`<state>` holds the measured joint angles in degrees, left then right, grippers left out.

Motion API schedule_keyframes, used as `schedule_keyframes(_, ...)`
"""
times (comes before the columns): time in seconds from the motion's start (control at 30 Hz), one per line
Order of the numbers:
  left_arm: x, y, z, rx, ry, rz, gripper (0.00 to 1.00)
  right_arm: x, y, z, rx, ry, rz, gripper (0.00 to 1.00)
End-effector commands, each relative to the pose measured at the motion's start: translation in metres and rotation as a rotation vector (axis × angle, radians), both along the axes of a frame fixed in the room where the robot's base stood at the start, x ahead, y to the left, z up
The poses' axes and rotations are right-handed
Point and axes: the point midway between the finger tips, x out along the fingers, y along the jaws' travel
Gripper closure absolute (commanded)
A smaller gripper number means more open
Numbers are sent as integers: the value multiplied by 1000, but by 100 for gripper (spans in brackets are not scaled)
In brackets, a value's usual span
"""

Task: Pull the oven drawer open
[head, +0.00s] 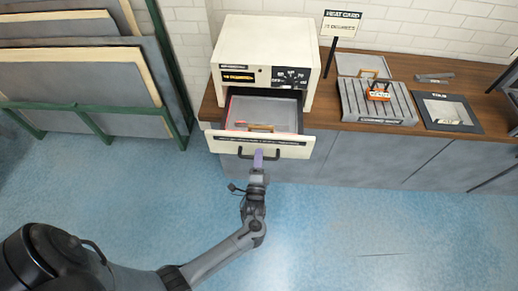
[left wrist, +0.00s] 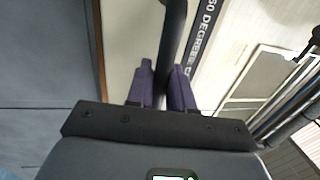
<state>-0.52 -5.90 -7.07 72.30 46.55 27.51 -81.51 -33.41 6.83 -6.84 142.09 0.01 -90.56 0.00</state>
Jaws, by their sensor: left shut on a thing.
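The cream oven (head: 266,62) stands on the wooden counter, with a black dial panel on its front. Its drawer (head: 290,148) is pulled out well past the oven front, and a grey tray (head: 280,112) shows inside. My left gripper (head: 258,154) is at the drawer's dark bar handle. In the left wrist view its purple fingers (left wrist: 162,88) are on either side of the handle (left wrist: 172,40), shut on it. The drawer front (left wrist: 125,40) lies just beyond the fingers. My right gripper is in neither view.
A ribbed grey rack (head: 378,102) with an orange-handled item (head: 378,92) and a dark framed tray (head: 450,113) sit on the counter to the right. Large panels in a green rack (head: 90,105) stand at the left. The blue floor (head: 350,220) in front is clear.

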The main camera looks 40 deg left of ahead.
Motion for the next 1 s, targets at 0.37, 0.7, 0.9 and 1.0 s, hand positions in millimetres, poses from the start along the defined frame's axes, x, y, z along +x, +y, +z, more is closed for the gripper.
schedule_keyframes(0.37, -43, -31, 1, -2, 3, 0, 100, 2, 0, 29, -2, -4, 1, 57)
schedule_keyframes(0.7, -53, -38, -1, -2, 2, -1, 100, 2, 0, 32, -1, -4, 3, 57)
schedule_keyframes(0.9, -53, -38, -1, -2, 1, -1, 100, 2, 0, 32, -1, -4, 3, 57)
schedule_keyframes(1.0, -53, -38, -1, -2, 3, -1, 69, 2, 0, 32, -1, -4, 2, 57)
